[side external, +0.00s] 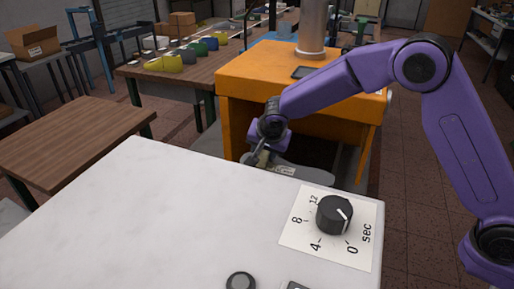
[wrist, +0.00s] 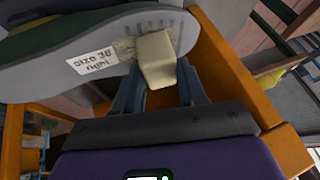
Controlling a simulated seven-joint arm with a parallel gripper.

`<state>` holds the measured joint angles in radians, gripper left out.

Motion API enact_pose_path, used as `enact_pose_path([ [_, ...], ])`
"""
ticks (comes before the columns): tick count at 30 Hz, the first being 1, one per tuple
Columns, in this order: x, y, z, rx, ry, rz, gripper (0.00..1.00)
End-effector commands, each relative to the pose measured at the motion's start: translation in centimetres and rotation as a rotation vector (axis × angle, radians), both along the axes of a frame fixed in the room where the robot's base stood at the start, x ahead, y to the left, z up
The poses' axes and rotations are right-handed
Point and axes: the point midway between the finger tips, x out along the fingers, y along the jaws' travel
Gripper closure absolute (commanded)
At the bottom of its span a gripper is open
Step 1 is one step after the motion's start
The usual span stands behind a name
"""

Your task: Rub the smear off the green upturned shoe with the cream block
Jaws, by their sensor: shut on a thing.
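My gripper (wrist: 158,82) is shut on a cream block (wrist: 156,56), with one finger on each side of it in the wrist view. The block's far end is at the grey sole of the upturned shoe (wrist: 60,52), whose dark green side shows at upper left. They look to be touching. The sole bears a white label reading "size 38 right" (wrist: 90,60). A dull brownish smear (wrist: 125,48) shows between label and block; the block may hide part of it. In the side view, my gripper (side external: 262,155) is over the shoe (side external: 312,174), partly hidden behind the white bench.
The white bench (side external: 130,220) in front carries a dial (side external: 334,214) marked in seconds. An orange stand (side external: 250,85) with a metal post is behind the shoe. A brown table (side external: 70,140) is at left. Several coloured shoes (side external: 165,64) line the far table.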

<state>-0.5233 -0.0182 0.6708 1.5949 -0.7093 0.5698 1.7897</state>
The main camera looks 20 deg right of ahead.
Motion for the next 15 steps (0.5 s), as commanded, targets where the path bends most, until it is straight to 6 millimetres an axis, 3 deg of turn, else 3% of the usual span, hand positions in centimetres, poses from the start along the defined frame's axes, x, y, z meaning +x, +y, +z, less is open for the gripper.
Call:
enact_pose_path([
  [15,-3.4,-3.5,0.1,-0.001,0.001,-0.001,0.88],
])
